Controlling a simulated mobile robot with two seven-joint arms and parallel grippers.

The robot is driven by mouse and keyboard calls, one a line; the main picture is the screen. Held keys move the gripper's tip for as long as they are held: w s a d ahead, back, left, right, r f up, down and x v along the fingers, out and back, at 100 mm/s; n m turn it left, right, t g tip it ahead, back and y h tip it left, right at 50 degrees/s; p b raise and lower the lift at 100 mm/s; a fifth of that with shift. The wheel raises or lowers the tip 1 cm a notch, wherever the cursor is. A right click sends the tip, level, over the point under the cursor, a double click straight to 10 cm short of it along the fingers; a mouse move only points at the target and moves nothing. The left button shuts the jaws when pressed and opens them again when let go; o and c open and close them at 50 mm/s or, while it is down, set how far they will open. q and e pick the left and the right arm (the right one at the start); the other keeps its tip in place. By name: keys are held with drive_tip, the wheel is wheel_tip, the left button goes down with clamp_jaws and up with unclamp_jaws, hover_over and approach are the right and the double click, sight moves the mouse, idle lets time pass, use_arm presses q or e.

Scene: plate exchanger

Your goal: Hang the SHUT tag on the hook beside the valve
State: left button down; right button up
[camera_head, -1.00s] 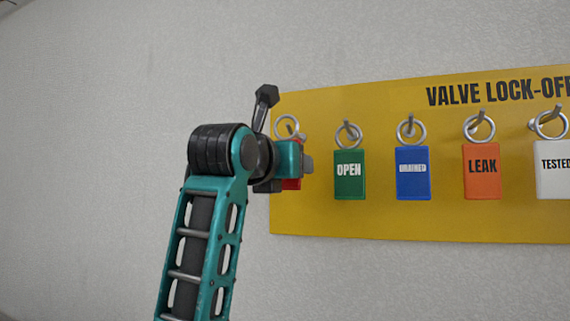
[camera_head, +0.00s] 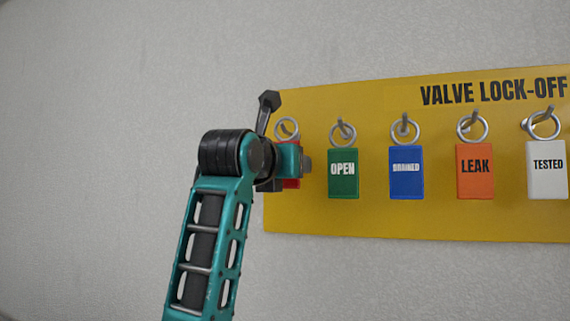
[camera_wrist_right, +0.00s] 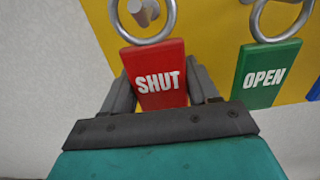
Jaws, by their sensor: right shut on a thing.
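The red SHUT tag (camera_wrist_right: 160,62) is upright in the right wrist view, its metal ring (camera_wrist_right: 143,18) at the top. My right gripper (camera_wrist_right: 163,88) is shut on it, one finger at each side edge. A grey peg (camera_wrist_right: 147,8) shows within the ring's opening; I cannot tell whether the ring still hangs on it. In the head view my right gripper (camera_head: 293,168) is at the board's left end and hides most of the tag (camera_head: 291,183). The valve and the hook beside it are not in view. My left gripper is not in view.
The yellow lock-off board (camera_head: 330,222) is on a pale wall. To the right hang the green OPEN (camera_head: 343,185), blue DRAINED (camera_head: 406,187), orange LEAK (camera_head: 475,187) and white TESTED (camera_head: 547,187) tags, each on its own peg. The wall left of the board is bare.

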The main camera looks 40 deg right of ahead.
drive_tip(key=shift+w+d, duration=0.1)
drive_tip(key=shift+d, duration=0.15)
drive_tip(key=shift+a, duration=0.1)
drive_tip(key=b+v, duration=0.1)
drive_tip(key=v, duration=0.7)
drive_tip(key=shift+r, duration=0.2)
idle(1.0)
idle(1.0)
